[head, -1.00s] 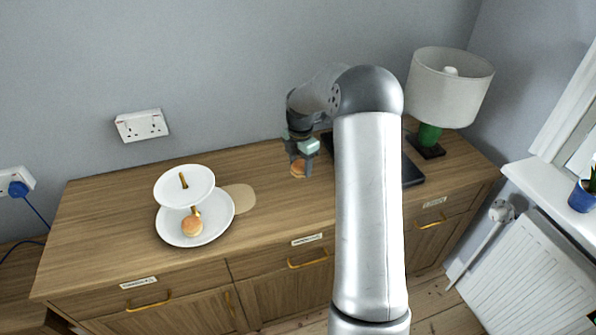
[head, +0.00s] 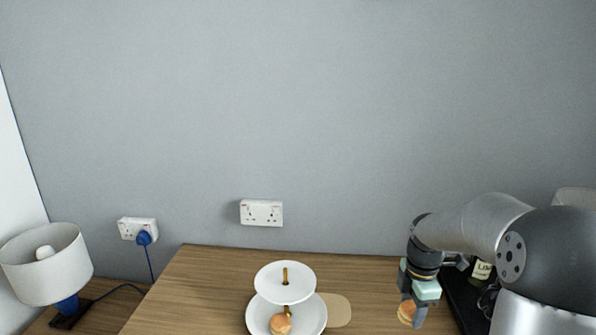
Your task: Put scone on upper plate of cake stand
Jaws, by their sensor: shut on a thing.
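The white two-tier cake stand (head: 262,316) stands on the wooden sideboard, left of my gripper. Its upper plate (head: 268,284) is empty around a gold-coloured post. One scone (head: 281,324) rests on the lower plate. My gripper (head: 407,309) is shut on another scone (head: 405,313), to the right of the stand and apart from it. The fingers hide part of the held scone.
A tan board (head: 339,310) lies just right of the stand. A black tray (head: 461,297) with a dark bottle (head: 481,270) is right of my gripper. A white-shaded lamp (head: 48,264) stands at the far left. Sideboard top between stand and gripper is mostly clear.

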